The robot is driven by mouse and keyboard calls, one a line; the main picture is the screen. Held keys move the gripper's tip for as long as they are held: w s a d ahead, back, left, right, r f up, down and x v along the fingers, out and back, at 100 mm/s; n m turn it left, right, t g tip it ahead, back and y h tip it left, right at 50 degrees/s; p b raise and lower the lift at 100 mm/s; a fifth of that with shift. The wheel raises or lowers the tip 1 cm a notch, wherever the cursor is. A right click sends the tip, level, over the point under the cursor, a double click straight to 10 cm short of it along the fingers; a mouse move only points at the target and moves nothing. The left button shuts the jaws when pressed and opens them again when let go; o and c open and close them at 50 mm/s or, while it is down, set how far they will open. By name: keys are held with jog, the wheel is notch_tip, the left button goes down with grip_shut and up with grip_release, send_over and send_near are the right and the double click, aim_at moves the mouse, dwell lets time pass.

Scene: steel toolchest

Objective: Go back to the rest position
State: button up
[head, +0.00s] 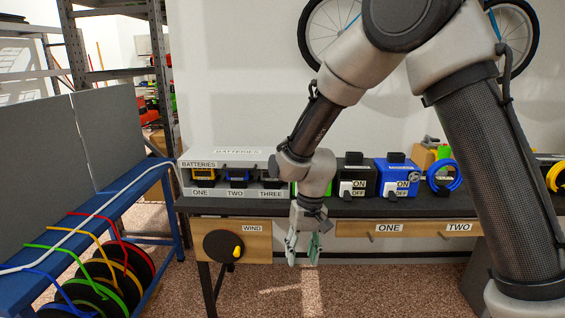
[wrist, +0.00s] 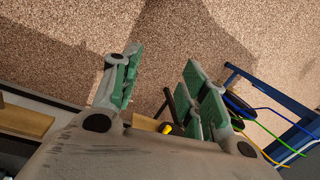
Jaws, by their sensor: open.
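My gripper (head: 303,246) hangs below my arm in the head view, fingers pointing down in front of the workbench edge. Its green-padded fingers are apart and nothing is between them. In the wrist view my gripper (wrist: 160,88) also shows open and empty, over the speckled floor (wrist: 60,45). My arm reaches in from the right of the head view and bends down at the middle.
The dark workbench (head: 350,208) carries a battery station (head: 220,190), a black switch box (head: 355,180) and a blue one (head: 397,180). A winder wheel (head: 222,246) is at the bench's left front. A blue rack (head: 40,215) with coloured cables stands left.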

jog(key=s+d+r+t, duration=0.2)
jog(key=s+d+r, duration=0.4)
jog(key=d+r, duration=0.2)
jog(key=s+d+r+m+t, duration=0.1)
jog(key=s+d+r, duration=0.5)
jog(key=d, duration=0.7)
jog(key=s+d+r+m+t+h, duration=0.1)
jog(key=s+d+r+t, duration=0.1)
jog(key=s+d+r, duration=0.4)
jog(key=d+r, duration=0.3)
jog(key=d, duration=0.1)
jog(key=shift+s+d+r+t, duration=0.15)
jog(key=shift+s+r+t, duration=0.1)
jog(key=shift+r+t, duration=0.1)
